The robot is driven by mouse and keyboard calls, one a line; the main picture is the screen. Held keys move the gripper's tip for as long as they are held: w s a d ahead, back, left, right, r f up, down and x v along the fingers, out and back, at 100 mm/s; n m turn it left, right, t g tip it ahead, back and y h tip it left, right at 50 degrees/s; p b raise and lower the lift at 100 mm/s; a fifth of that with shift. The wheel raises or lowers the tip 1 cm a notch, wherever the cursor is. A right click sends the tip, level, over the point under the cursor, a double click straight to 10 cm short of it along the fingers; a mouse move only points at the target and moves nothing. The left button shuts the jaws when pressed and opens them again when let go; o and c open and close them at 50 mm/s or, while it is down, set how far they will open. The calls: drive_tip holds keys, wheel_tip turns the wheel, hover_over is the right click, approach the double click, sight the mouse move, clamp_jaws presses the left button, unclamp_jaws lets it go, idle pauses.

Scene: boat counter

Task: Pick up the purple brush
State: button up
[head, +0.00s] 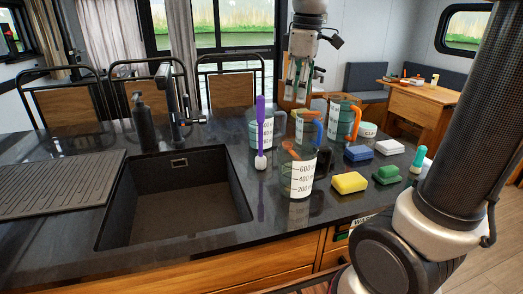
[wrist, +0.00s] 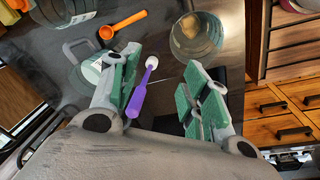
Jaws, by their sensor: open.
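The purple brush (head: 260,117) stands upright on the dark counter between the sink and the clear measuring jugs, purple handle up and white head down. In the wrist view the brush (wrist: 136,102) shows between my two green-padded fingers, closer to the left one, with its white head pointing away from the camera. My gripper (head: 297,82) is open and empty, above the counter and up and to the right of the brush in the head view. In the wrist view its fingertips (wrist: 160,75) are apart. I cannot tell the exact gap between brush and fingers.
A clear measuring jug (head: 298,176) stands right of the brush, with more jugs behind it, one orange-handled (head: 344,118). Yellow (head: 349,182), blue (head: 358,153) and green (head: 387,175) sponges lie further right. The sink (head: 172,200) and black faucet (head: 172,105) are left.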

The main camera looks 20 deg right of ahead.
sight(260, 123)
drive_tip(key=w+a+n, duration=0.1)
drive_tip(key=w+a, duration=0.1)
drive_tip(key=w+a+f+n+g, duration=0.1)
drive_tip(key=w+a+n, duration=0.1)
drive_tip(key=w, duration=0.1)
drive_tip(key=w+a+n, duration=0.1)
drive_tip(key=w+a, duration=0.1)
drive_tip(key=w, duration=0.1)
drive_tip(key=shift+w+a+f+n, duration=0.2)
drive_tip(key=shift+f+n, duration=0.1)
drive_tip(key=shift+f, duration=0.1)
drive_tip(key=shift+w+a+f+g, duration=0.1)
drive_tip(key=shift+a+f+g, duration=0.05)
drive_tip(key=shift+f+g, duration=0.15)
drive_tip(key=f, duration=0.7)
drive_tip(key=shift+a+f, duration=0.25)
drive_tip(key=shift+c, duration=0.3)
clamp_jaws()
